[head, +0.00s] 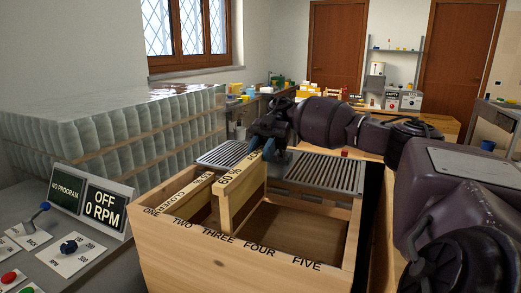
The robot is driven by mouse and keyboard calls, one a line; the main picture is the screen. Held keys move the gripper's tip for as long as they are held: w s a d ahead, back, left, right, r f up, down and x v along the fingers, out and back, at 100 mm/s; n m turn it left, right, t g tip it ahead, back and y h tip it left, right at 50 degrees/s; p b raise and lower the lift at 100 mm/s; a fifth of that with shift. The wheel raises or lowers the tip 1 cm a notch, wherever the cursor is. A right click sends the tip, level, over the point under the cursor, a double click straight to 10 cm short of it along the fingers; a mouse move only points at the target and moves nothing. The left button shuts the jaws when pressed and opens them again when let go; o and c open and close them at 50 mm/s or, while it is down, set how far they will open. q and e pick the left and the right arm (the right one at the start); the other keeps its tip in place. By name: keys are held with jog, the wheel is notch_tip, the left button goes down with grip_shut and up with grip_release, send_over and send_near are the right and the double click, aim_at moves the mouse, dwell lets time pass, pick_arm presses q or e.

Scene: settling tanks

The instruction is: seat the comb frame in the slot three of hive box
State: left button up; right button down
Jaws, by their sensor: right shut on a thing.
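The wooden hive box (190,258) stands open in front of me, with slot names ONE to FIVE along its near rim. The comb frame (238,198) is pale wood with dark lettering on its top bar. It stands upright, its top above the rim and its lower part inside the box, around THREE; I cannot tell if it touches the bottom. My right gripper (262,147) is shut on the far end of its top bar. A second lettered frame (180,202) sits lower, at the left by ONE and TWO. My left gripper is not in view.
Slatted metal grilles (325,172) lie behind the box. A control panel (92,205) reading OFF 0 RPM stands at left, before stacked rows of pale jars (110,125). The box interior on the right, by FOUR and FIVE, is empty.

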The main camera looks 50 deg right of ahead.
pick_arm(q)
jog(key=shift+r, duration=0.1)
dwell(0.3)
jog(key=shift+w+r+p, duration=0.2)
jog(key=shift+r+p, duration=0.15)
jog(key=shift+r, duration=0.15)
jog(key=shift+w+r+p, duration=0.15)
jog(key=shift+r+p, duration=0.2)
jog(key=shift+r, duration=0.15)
pick_arm(e)
jog(key=shift+r, duration=2)
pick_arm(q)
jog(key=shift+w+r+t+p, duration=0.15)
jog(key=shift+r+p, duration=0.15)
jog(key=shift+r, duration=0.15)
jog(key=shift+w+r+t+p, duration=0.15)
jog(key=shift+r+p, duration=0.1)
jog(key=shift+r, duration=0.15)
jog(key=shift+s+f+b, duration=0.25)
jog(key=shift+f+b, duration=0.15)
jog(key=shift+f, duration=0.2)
pick_arm(e)
jog(key=shift+f, duration=2.2)
jog(key=c, duration=0.8)
grip_release()
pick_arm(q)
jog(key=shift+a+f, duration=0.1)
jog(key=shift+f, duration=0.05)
pick_arm(e)
jog(key=shift+f, duration=0.1)
